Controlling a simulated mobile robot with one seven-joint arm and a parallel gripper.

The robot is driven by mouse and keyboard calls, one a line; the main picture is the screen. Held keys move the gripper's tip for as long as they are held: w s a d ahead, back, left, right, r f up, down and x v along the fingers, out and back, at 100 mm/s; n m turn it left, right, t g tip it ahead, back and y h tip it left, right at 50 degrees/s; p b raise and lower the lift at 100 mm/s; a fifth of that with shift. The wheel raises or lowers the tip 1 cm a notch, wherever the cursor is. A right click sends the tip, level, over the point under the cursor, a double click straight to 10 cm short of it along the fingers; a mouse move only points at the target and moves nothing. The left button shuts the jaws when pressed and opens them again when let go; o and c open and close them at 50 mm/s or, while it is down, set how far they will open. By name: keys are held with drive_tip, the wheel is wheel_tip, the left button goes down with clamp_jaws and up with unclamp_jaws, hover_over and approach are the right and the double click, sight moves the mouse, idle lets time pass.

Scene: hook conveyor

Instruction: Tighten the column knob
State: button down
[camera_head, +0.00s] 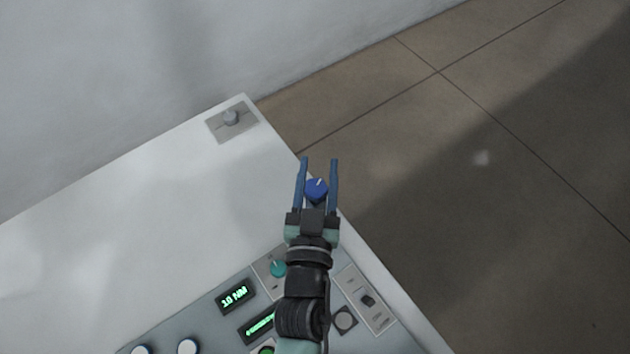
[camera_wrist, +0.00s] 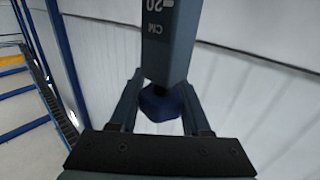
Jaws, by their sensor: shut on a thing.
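The column knob (camera_head: 317,189) is blue with a white mark line and sits between the two long blue fingers of my gripper (camera_head: 319,166), past the right edge of the white cabinet in the head view. In the wrist view, the blue knob (camera_wrist: 160,103) is at the lower end of a dark grey column (camera_wrist: 172,40) marked "20" and "CM". My gripper (camera_wrist: 163,80) has one finger on each side of the knob and is shut on it. The column itself cannot be made out in the head view.
A control panel below has a "10 NM" display (camera_head: 235,295), a teal knob (camera_head: 278,268) and a lever switch (camera_head: 368,300). Brown floor (camera_head: 480,200) is open at right.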

sight(326, 195)
drive_tip(key=m+g+h+b, duration=0.1)
drive_tip(key=m+h+b, duration=0.1)
drive_tip(key=b, duration=0.4)
drive_tip(key=d+m+g+h+b, duration=0.1)
drive_tip(key=m+h+b, duration=0.1)
drive_tip(key=h+b, duration=0.2)
drive_tip(key=m+g+h+b, duration=0.1)
drive_tip(key=m+h+b, duration=0.1)
drive_tip(key=b, duration=0.7)
drive_tip(key=shift+s+d+f+m+g+h+b, duration=0.15)
drive_tip(key=shift+s+d+m+g+h+b, duration=0.2)
drive_tip(key=shift+h, duration=0.35)
drive_tip(key=shift+s+d+m+g+h+b, duration=0.1)
drive_tip(key=shift+d+m+g+h+b, duration=0.05)
drive_tip(key=shift+m+g+h+b, duration=0.65)
drive_tip(key=shift+s+d+m+g+h+p, duration=0.1)
drive_tip(key=shift+s+m+g+h+p, duration=0.55)
drive_tip(key=shift+m+g, duration=2.05)
drive_tip(key=shift+s+d+m+g+h+p, duration=0.1)
drive_tip(key=shift+s+m+g+h+p, duration=0.55)
drive_tip(key=shift+m+g, duration=2)
drive_tip(key=shift+s+d+m+g+h+p, duration=0.1)
drive_tip(key=shift+s+m+g+h+p, duration=0.6)
drive_tip(key=shift+g, duration=3.5)
drive_tip(key=shift+w+m, duration=0.3)
drive_tip(key=shift+m, duration=0.2)
